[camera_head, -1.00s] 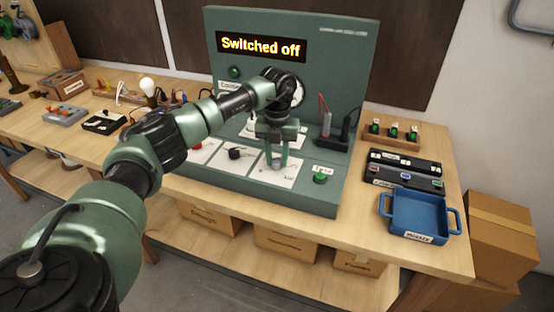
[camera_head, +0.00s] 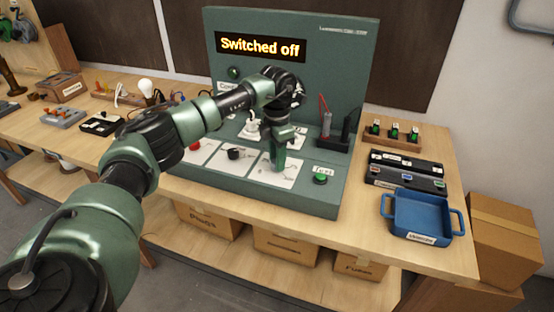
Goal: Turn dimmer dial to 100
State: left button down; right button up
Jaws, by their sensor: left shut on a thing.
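The green test panel (camera_head: 215,182) has a lit display (camera_head: 262,46) reading "Switched off". My left gripper (camera_head: 277,166) points down over the right-hand white card (camera_head: 287,178) on the panel's sloping base. It is shut on a small dial at that card, taken to be the dimmer dial. The fingers hide the dial, so its pointer and setting cannot be read. One finger stands nearly in front of the other. My right gripper is not in view.
A black knob (camera_head: 235,153) sits on the card to the left, and a red button (camera_head: 194,145) further left. A green button (camera_head: 320,178) labelled "Test" is close right. A blue tray (camera_head: 420,217) stands at the right.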

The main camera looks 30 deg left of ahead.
pick_arm(q)
jog(key=m, duration=0.5)
jog(key=shift+m+b, duration=0.3)
jog(key=m, duration=0.6)
jog(key=shift+r+b, duration=0.1)
jog(key=shift+b, duration=0.2)
jog(key=m, duration=0.5)
jog(key=shift+m, duration=0.4)
jog(key=m, duration=0.5)
jog(key=shift+b, duration=0.35)
jog(key=shift+m, duration=0.4)
jog(key=c, duration=1.1)
grip_release()
jog(key=shift+o, duration=0.2)
